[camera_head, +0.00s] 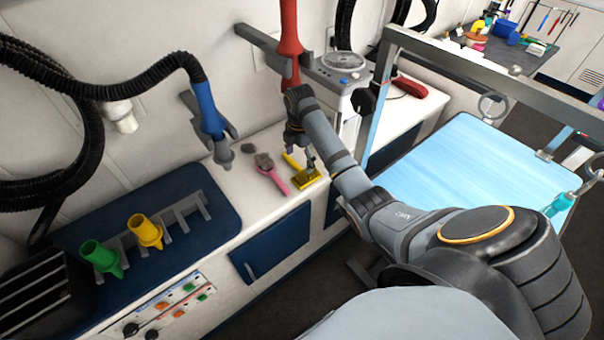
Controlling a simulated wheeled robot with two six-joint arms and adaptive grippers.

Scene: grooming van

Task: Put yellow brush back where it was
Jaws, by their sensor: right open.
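The yellow brush (306,180) lies on the white counter (243,193), its handle pointing to the back left and its bristled head toward the front. My right gripper (310,163) is over the brush, close to its head, with the fingers pointing down. It is open; I cannot tell whether a fingertip touches the brush. A pink brush (273,177) lies just left of the yellow one. My left gripper is not in view.
Grey clumps (263,161) lie by the pink brush. A blue dryer nozzle (207,112) hangs on the left above a rack with a green nozzle (101,256) and yellow nozzle (146,231). A blue-topped table (462,185) with a metal frame stands right.

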